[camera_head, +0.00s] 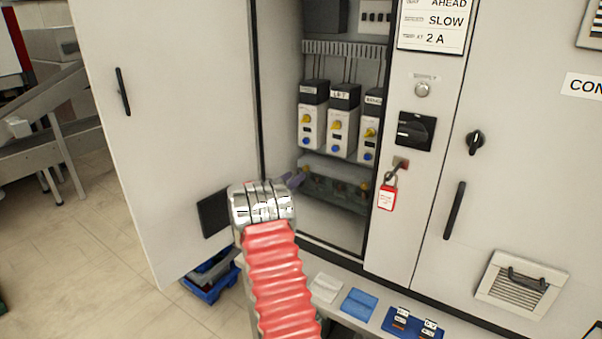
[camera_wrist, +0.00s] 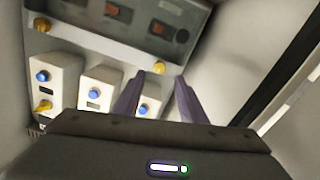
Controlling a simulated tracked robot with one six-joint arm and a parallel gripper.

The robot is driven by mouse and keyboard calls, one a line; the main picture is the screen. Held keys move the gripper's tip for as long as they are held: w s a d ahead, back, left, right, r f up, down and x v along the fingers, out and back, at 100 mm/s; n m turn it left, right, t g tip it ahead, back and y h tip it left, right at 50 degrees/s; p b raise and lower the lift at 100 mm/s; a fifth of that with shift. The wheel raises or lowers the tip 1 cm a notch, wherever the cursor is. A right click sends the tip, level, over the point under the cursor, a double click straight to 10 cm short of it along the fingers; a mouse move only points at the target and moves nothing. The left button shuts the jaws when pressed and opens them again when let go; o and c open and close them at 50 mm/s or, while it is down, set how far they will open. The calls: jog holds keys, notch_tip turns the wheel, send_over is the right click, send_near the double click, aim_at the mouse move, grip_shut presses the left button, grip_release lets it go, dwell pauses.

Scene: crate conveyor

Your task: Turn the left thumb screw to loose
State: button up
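The right thumb screw (camera_head: 365,188) is at the other end, also in the wrist view (camera_wrist: 42,24). My gripper (camera_wrist: 160,77) is open and empty, its purple fingers pointing towards the left screw. Whether the fingertips reach around it I cannot tell. In the head view my arm partly hides my gripper (camera_head: 295,180).
Several white drive modules (camera_head: 342,128) with yellow and blue knobs stand just above the panel. The open door (camera_head: 165,120) is close on the left. A red tag with padlock (camera_head: 387,197) hangs on the right post.

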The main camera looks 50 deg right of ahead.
aim_at(305, 169)
jog(key=shift+w+d, duration=0.15)
jog(key=shift+d, duration=1.4)
jog(key=shift+w+d, duration=0.1)
jog(key=shift+d, duration=1.45)
jog(key=shift+c, duration=0.5)
grip_shut()
jog(key=shift+a, duration=0.2)
jog(key=shift+d, duration=0.1)
